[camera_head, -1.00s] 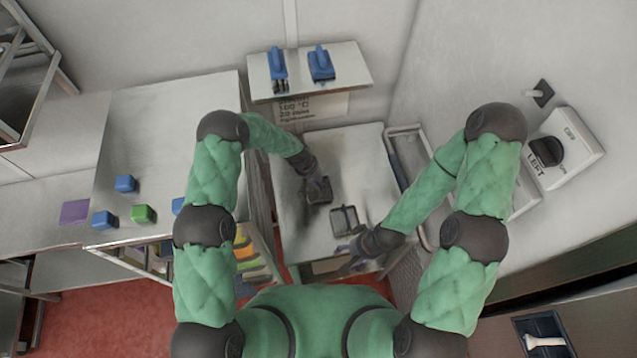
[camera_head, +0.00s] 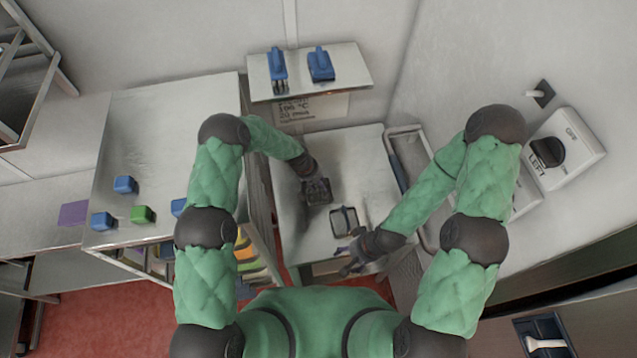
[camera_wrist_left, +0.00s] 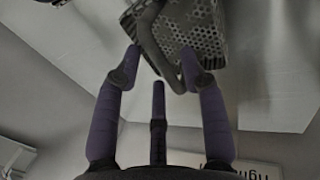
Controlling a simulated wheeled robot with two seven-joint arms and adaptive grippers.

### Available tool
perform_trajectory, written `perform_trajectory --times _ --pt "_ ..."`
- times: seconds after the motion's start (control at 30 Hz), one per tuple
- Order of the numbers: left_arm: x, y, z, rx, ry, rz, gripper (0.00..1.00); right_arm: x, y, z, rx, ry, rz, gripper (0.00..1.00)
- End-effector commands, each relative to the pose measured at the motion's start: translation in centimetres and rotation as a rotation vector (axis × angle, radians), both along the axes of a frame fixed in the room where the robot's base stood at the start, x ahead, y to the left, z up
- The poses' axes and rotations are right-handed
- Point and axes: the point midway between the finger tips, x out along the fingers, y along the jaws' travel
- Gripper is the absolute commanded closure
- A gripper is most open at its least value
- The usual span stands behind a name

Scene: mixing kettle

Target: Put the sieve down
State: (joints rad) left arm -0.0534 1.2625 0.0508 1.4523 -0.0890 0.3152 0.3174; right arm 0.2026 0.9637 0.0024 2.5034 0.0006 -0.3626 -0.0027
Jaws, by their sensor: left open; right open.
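The sieve, a dark perforated basket with a handle, shows in the left wrist view (camera_wrist_left: 208,32) and at the middle of the table in the head view (camera_head: 318,193). My left gripper (camera_head: 314,176) is at the sieve's back side. In the left wrist view (camera_wrist_left: 160,62) its purple fingers are spread open beside the sieve's handle, not clamped on it. The sieve appears to rest on the table, though its underside is hidden. My right gripper (camera_head: 350,262) is open and empty at the table's front edge.
A small dark-rimmed container (camera_head: 345,221) stands just right of and in front of the sieve. A shelf (camera_head: 350,75) with two blue-handled items is behind. Blue and green blocks (camera_head: 143,214) sit on the left counter.

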Motion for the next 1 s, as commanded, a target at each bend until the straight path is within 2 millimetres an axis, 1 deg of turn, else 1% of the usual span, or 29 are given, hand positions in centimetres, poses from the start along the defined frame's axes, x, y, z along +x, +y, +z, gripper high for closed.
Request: perform_trajectory --times 0.07,0.17,0.4,0.6,0.8,1.0 --pt "0.0 0.0 0.3 0.0 0.0 0.0 0.58 0.0 0.0 0.4 0.0 0.0 0.0 0.31" --pt "0.0 0.4 1.5 0.0 -0.002 0.001 0.58 0.0 0.0 1.0 0.0 0.0 0.0 0.31" --pt "-0.3 1.9 6.2 -0.001 0.0 0.001 0.58 0.0 0.0 3.4 0.0 0.0 0.0 0.31" --pt "-0.6 3.0 9.5 -0.001 0.0 0.001 0.58 0.0 0.0 4.9 0.0 0.0 0.0 0.31" --pt "-0.7 3.7 11.3 -0.001 0.001 0.0 0.58 0.0 0.0 5.5 0.0 0.0 0.0 0.31" --pt "-0.8 3.8 11.6 -0.001 0.002 -0.001 0.58 0.0 0.0 5.5 0.0 0.0 0.0 0.31"
